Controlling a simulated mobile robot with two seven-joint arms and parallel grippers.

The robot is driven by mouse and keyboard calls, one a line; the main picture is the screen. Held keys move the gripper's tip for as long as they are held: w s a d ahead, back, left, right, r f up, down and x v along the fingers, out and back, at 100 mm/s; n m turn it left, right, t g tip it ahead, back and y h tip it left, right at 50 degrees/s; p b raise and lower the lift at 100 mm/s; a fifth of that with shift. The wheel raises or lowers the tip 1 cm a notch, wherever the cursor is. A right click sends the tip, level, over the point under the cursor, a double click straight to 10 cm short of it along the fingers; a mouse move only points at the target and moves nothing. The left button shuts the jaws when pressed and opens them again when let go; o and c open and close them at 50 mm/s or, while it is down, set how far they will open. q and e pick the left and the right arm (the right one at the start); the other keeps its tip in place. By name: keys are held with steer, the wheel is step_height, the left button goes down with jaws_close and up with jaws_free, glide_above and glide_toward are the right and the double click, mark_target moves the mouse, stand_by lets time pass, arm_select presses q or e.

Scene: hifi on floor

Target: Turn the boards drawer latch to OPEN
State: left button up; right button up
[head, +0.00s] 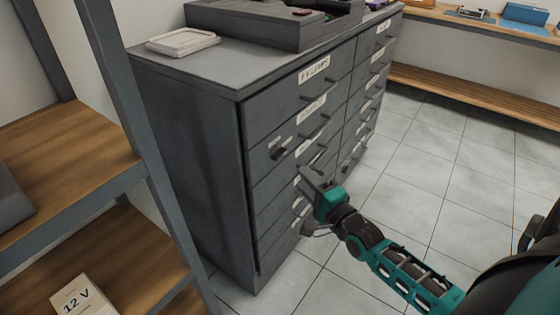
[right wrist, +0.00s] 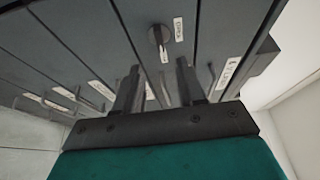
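The dark grey drawer cabinet (head: 190,165) stands left of centre in the head view. A small dark latch knob (head: 278,153) is on its second drawer from the top, near the left end. In the right wrist view the round latch (right wrist: 158,38) lies just beyond the fingertips, with a small white plate (right wrist: 178,29) beside it; I cannot read its position surely. My right gripper (head: 304,203) is in front of the drawers, below the latch and apart from it. Its two fingers (right wrist: 157,82) are spread with nothing between them. My left gripper is out of view.
Bar handles and white labels line the drawer fronts. A black tray (head: 265,25) and a pale flat dish (head: 183,42) are on the cabinet top. A wooden shelf rack (head: 65,150) stands close at left, a bench (head: 480,95) behind right. The tiled floor (head: 420,190) is clear.

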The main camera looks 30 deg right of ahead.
mark_target(281, 156)
steer(key=w+b, duration=0.1)
steer(key=w, duration=0.8)
steer(key=shift+b, duration=0.35)
steer(key=shift+w, duration=0.6)
jaws_close()
